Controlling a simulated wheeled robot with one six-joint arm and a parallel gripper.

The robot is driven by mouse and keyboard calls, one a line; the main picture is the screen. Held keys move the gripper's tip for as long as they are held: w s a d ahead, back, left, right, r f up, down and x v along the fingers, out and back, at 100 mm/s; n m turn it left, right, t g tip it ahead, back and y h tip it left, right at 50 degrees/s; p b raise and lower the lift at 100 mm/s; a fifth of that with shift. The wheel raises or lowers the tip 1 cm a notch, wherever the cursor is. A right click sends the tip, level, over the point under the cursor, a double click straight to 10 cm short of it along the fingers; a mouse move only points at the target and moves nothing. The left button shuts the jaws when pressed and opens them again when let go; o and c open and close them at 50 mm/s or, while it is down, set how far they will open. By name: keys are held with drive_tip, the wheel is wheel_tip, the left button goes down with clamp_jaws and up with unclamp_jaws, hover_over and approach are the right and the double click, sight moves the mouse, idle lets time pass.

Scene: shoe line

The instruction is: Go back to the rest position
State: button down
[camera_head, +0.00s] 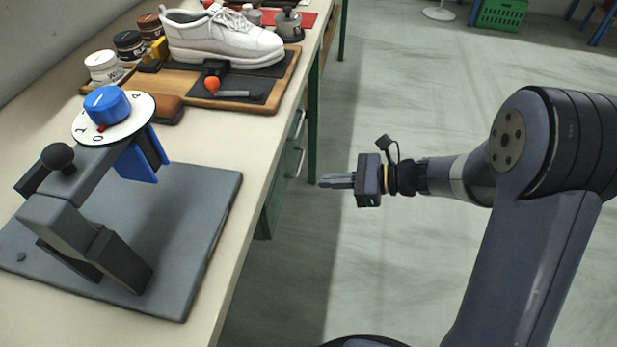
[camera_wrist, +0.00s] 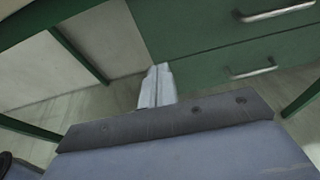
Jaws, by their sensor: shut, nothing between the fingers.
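My gripper (camera_head: 337,181) is shut and empty. It points left, in the open air off the right edge of the workbench (camera_head: 262,158), touching nothing. In the wrist view its closed fingers (camera_wrist: 157,87) stand in front of the green drawer fronts under the bench. My arm comes in from the right side of the head view.
A grey press with a blue dial (camera_head: 107,104) stands on the near bench. A white shoe (camera_head: 222,40) rests on a wooden board (camera_head: 190,88), with several jars beside it. Green drawers (camera_wrist: 225,40) and legs are below the bench. The floor (camera_head: 420,260) around my arm is clear.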

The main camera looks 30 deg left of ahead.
drive_tip(key=shift+v, duration=0.85)
drive_tip(key=shift+a, duration=0.15)
drive_tip(key=r+b+x, duration=0.1)
drive_tip(key=b+x, duration=0.1)
drive_tip(key=x, duration=1.1)
drive_tip(key=shift+a, duration=0.25)
drive_tip(key=shift+s+d+f, duration=0.1)
drive_tip(key=shift+f, duration=0.05)
